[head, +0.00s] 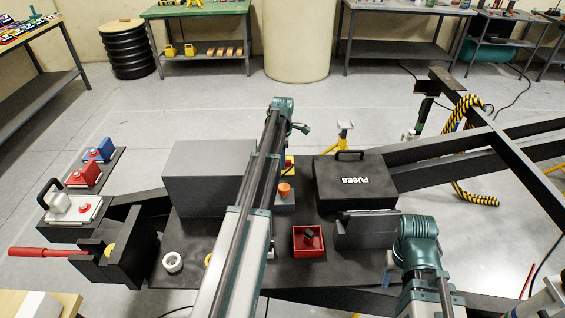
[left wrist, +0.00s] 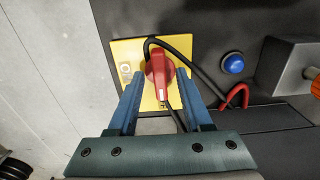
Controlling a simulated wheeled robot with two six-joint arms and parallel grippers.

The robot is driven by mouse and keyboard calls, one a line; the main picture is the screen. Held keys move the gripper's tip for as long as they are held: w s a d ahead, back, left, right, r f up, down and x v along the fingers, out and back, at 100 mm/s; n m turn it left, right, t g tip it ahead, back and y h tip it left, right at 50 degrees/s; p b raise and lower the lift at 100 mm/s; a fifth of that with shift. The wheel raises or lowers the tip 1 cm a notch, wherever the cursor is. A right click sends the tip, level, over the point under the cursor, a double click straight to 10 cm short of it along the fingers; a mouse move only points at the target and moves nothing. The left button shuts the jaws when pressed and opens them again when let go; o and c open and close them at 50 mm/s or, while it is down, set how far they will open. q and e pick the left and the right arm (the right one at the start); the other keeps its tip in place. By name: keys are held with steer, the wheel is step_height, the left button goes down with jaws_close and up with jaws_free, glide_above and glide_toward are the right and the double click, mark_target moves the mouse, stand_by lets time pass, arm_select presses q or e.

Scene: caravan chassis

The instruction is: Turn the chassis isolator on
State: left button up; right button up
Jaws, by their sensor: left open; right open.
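The isolator is a red rotary handle (left wrist: 158,72) on a yellow plate (left wrist: 125,54), upper middle in the left wrist view. The handle's narrow end points down, towards the gripper. My left gripper (left wrist: 162,88) is open, with one blue finger on each side of the handle's lower part. I cannot tell whether either finger touches it. In the head view a bit of the yellow plate (head: 290,160) shows beside my left arm, which hides most of it. My right gripper is mostly hidden around its teal wrist, at the lower right.
A blue button (left wrist: 233,63) and a grey box with an orange knob (left wrist: 315,86) lie right of the isolator. A dark cable (left wrist: 185,62) loops past the handle. A black fuse box (head: 356,182), red tray (head: 308,241) and large grey box (head: 208,172) stand on the chassis.

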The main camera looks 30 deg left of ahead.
arm_select(q)
steer(key=shift+c, duration=0.3)
jaws_close()
steer(key=shift+m, duration=0.3)
steer(key=m, duration=0.3)
steer(key=shift+m, duration=0.4)
steer(key=m, duration=0.4)
steer(key=shift+m, duration=0.3)
steer(key=m, duration=0.4)
steer(key=shift+m, duration=2.4)
